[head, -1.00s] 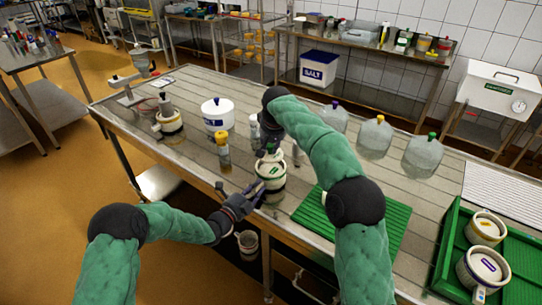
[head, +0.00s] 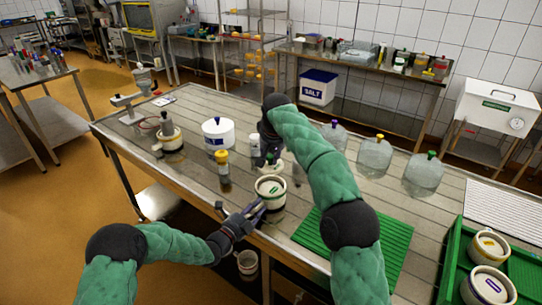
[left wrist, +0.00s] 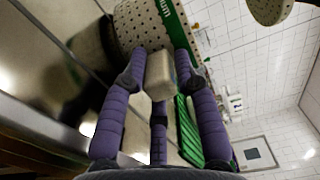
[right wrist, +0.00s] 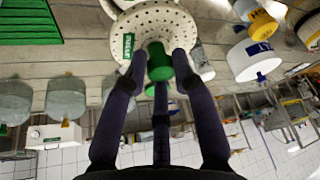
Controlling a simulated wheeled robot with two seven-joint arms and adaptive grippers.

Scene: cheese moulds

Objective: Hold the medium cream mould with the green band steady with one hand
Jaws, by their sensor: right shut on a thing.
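The medium cream mould with the green band (head: 271,200) stands upright near the table's front edge. In the left wrist view its dotted wall (left wrist: 140,22) and green band fill the top. My left gripper (head: 254,212) is at its front left side. Its fingers (left wrist: 160,80) stand apart on either side of a cream block-like handle, with no clear grip. My right gripper (right wrist: 155,75) is shut on the green knob (right wrist: 159,62) of a white perforated disc (right wrist: 180,25). In the head view this disc (head: 273,168) is just behind the mould, partly hidden.
A yellow-capped bottle (head: 224,172) and a white tub (head: 217,134) stand left of the mould. A green ribbed mat (head: 313,240) lies to its right. A green crate (head: 452,250) holds other moulds. Clear jugs (head: 374,158) stand behind.

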